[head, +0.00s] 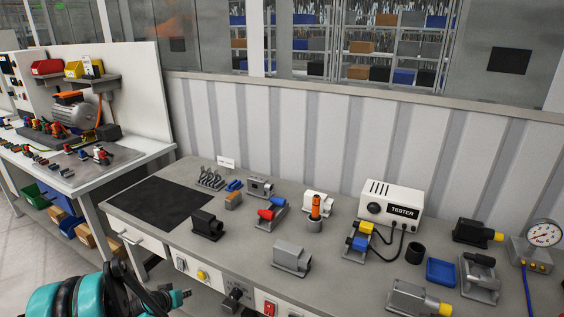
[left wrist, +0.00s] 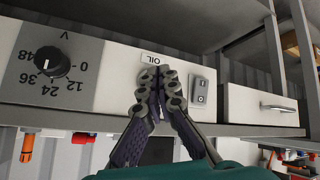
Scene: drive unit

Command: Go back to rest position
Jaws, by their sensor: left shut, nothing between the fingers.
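My left gripper (head: 182,297) is at the bottom left of the head view, low in front of the workbench's front edge, on a teal arm. In the left wrist view its two dark fingers (left wrist: 160,80) come together at the tips, with nothing between them. They are in front of a light panel with an upside-down label reading OIL (left wrist: 150,59), a rocker switch (left wrist: 201,92) and a black dial (left wrist: 52,62) with numbers around it. I cannot tell whether the fingertips touch the panel. My right gripper is in neither view.
The grey workbench (head: 330,262) carries a black mat (head: 160,203), grey housings (head: 292,258), a TESTER box (head: 391,207), a blue tray (head: 441,272) and a gauge (head: 543,233). A drawer (head: 140,238) is in its front. A second bench (head: 125,170) stands at left, with floor between.

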